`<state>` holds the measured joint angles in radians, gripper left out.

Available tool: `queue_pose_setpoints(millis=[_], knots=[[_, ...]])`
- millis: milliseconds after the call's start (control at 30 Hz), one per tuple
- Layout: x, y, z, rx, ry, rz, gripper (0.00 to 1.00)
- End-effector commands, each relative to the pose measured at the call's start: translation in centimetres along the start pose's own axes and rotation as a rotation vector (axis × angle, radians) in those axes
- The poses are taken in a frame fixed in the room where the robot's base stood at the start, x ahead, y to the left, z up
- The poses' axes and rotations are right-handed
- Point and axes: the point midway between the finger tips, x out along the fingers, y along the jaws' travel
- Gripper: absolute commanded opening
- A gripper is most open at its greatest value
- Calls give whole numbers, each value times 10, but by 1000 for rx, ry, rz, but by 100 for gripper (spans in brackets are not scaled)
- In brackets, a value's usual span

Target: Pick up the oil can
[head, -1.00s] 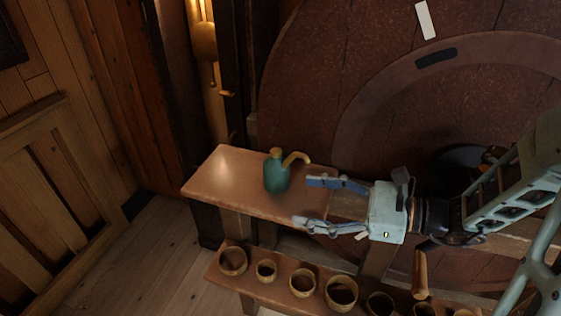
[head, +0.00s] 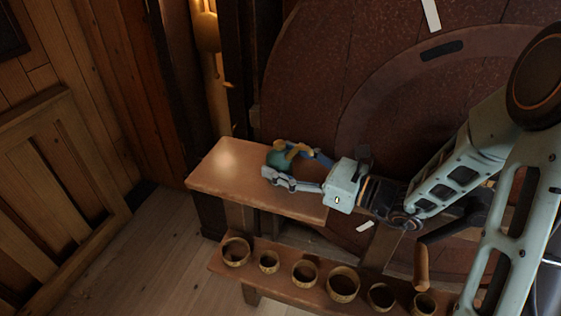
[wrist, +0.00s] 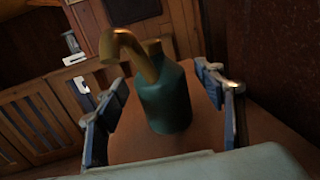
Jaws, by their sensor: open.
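The oil can (head: 279,160) is a green, bottle-shaped can with a curved brass spout. It stands on the wooden shelf top (head: 222,170) in the head view. In the wrist view the oil can (wrist: 166,100) is upright between the two fingers, with its spout curving to the left. My gripper (head: 292,171) is open, with one finger on each side of the can. In the wrist view my gripper (wrist: 165,105) shows a gap between each finger and the can. The near finger hides the can's lower part in the head view.
A lower shelf holds several small round bowls (head: 305,273). A large dark red wheel (head: 330,90) rises just behind the shelf top. The left end of the shelf top is bare. A panelled wooden door (head: 60,170) stands at the left.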

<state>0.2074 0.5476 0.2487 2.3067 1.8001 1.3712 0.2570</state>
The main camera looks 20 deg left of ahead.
Motion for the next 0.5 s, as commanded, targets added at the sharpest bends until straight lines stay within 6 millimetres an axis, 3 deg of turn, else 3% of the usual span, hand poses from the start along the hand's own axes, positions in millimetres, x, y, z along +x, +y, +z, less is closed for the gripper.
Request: queue_pose_setpoints(millis=[133, 367, 500], knots=[[13, 0, 0, 0, 0, 0, 63], [14, 0, 0, -1, 0, -1, 63], [14, 0, 0, -1, 0, -1, 48]])
